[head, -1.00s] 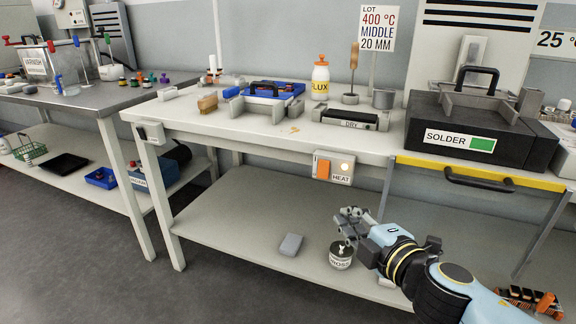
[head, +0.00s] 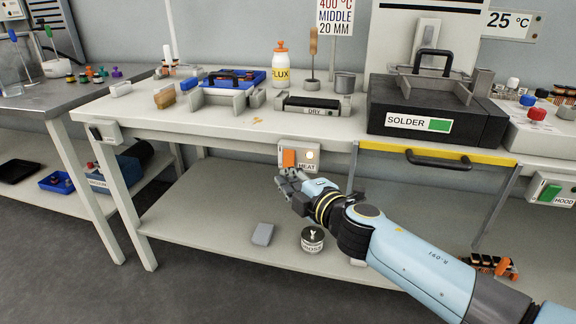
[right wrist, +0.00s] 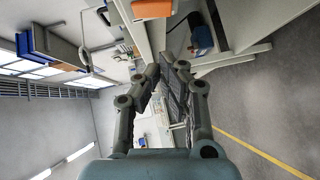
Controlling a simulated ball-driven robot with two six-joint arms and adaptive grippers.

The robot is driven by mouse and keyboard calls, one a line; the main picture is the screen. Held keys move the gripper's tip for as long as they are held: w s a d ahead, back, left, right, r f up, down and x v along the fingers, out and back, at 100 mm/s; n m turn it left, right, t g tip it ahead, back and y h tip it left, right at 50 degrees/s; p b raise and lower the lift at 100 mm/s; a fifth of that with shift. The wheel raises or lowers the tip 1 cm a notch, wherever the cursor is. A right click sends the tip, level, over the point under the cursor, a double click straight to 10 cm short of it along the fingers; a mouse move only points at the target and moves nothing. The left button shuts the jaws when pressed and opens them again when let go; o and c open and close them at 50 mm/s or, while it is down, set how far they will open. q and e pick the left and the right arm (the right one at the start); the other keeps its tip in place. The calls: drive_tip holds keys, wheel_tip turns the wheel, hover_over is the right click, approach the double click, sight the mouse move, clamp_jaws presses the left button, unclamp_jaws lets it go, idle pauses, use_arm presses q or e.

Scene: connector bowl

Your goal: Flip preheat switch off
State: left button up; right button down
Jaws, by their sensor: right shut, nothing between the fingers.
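The orange rocker switch (head: 289,158) sits on a pale box (head: 314,168) fixed to the front edge of the white bench, with a HEAT label. A lamp (head: 310,155) beside the switch glows pale yellow. My right gripper (head: 281,177) is shut and empty, just below the switch; I cannot tell whether it touches it. In the right wrist view, the fingers (right wrist: 161,66) come together at the tips, and an orange block, apparently the switch (right wrist: 152,9), shows at the top edge. My left gripper is not in view.
The SOLDER machine (head: 440,112) with a black handle stands right of the box. A green HOOD switch (head: 551,192) is farther right. A labelled tin (head: 312,240) and a grey block (head: 263,234) stand on the lower shelf. Free space lies in front of the bench.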

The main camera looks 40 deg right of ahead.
sight(289, 159)
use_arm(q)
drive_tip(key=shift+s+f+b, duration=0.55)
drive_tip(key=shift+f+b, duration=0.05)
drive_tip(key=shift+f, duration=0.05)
use_arm(e)
drive_tip(key=shift+w+d+f, duration=0.2)
drive_tip(key=shift+w+d, duration=0.35)
drive_tip(key=shift+w, duration=0.25)
drive_tip(key=shift+w+d+f, duration=0.15)
drive_tip(key=shift+w+d, duration=0.35)
drive_tip(key=shift+w, duration=0.3)
drive_tip(key=shift+w+d+f, duration=0.2)
drive_tip(key=shift+w+d, duration=0.35)
drive_tip(key=shift+w, duration=0.25)
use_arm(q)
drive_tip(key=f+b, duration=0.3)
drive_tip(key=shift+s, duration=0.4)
use_arm(e)
drive_tip(key=shift+w+d+f+n+t, duration=0.1)
drive_tip(key=shift+w+d+n+t, duration=0.1)
drive_tip(key=shift+n+t, duration=0.1)
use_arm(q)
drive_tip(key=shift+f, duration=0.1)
use_arm(e)
drive_tip(key=shift+f, duration=0.1)
